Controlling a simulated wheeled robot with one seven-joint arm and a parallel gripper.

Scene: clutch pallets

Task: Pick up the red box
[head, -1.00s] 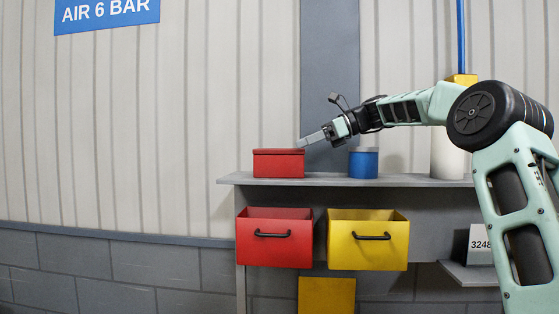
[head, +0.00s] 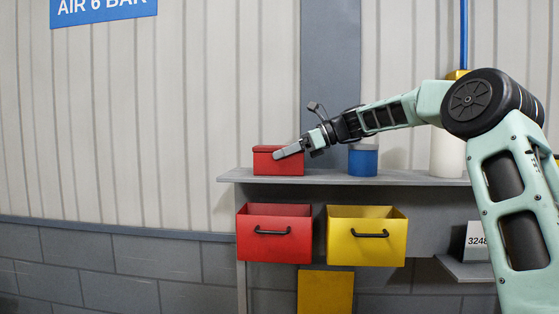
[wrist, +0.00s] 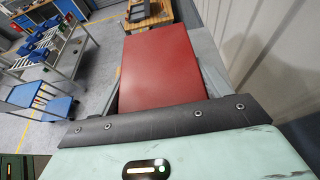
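The red box (head: 265,162), a lidded metal-looking block, sits on the left end of the grey shelf (head: 228,178) in the head view. My gripper (head: 287,151) reaches in from the right, and a grey finger crosses in front of the box's upper right part. In the wrist view the box (wrist: 160,65) fills the space between the fingers, with a grey finger along its right side and a thin grey strip at its left. My gripper appears open around the box; contact cannot be made out.
A blue canister (head: 363,161) stands on the shelf to the right, below my wrist, with a white cylinder (head: 447,153) further right. Red (head: 273,233) and yellow (head: 366,236) bins hang below the shelf. A ribbed wall (head: 150,120) stands close behind.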

